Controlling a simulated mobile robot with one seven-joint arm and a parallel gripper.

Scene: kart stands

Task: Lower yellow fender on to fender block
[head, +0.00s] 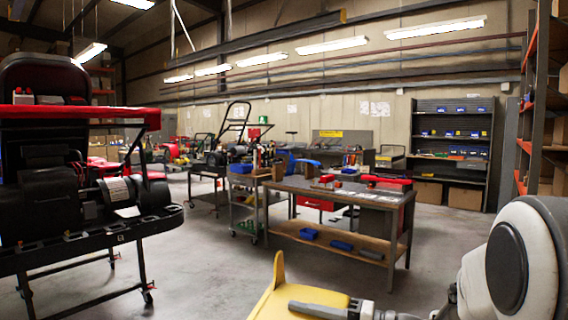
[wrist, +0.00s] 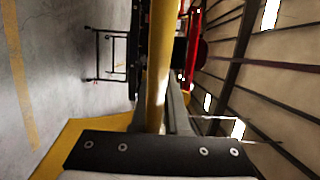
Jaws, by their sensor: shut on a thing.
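The yellow fender (head: 276,290) is at the bottom middle of the head view, with one narrow end pointing up and its lower part cut off by the frame edge. My gripper (head: 300,305) is shut on it, with a grey finger lying against its yellow face. In the wrist view the fender (wrist: 158,70) runs up from between the fingers of my gripper (wrist: 160,122). More yellow shows at the lower left there. The fender is held up, apart from the workbench. I cannot make out which thing is the fender block.
A workbench (head: 340,191) with red and blue parts on top and blue bins below stands beyond the fender. A kart stand (head: 70,249) with a black and red kart is at the left. Dark shelves (head: 451,145) stand at the back right.

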